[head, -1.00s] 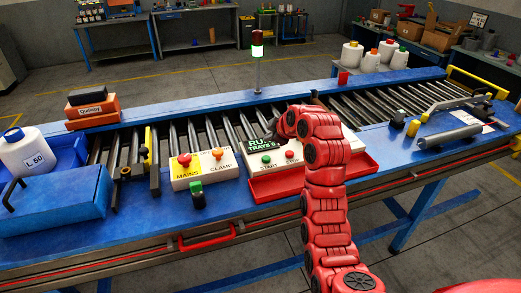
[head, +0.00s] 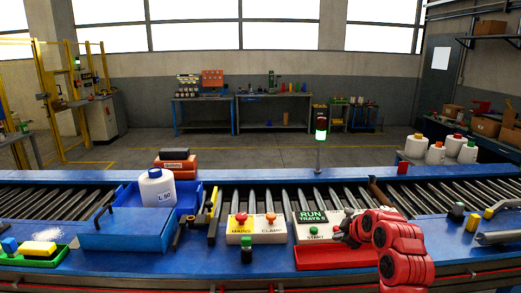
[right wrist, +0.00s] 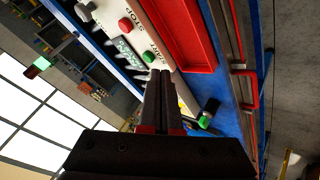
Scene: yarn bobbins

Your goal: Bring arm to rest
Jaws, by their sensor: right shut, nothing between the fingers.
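My right arm, red, comes in at the lower right of the head view. Its dark gripper (head: 347,234) is partly hidden by the arm, near the white RUN TRAYS box (head: 309,233). In the right wrist view the fingers (right wrist: 160,76) are together and empty, and their tips appear beside the green START button (right wrist: 148,57). I cannot tell whether they touch it. The red STOP button (right wrist: 125,24) shows farther along the box. My left gripper is not in view.
The MAINS and CLAMP box (head: 240,238) stands to the left, a red tray (head: 325,258) in front. A blue crate (head: 125,240) with a white bobbin (head: 157,192) is farther left. A signal lamp (head: 321,134) glows green. Several bobbins (head: 435,155) stand at back right.

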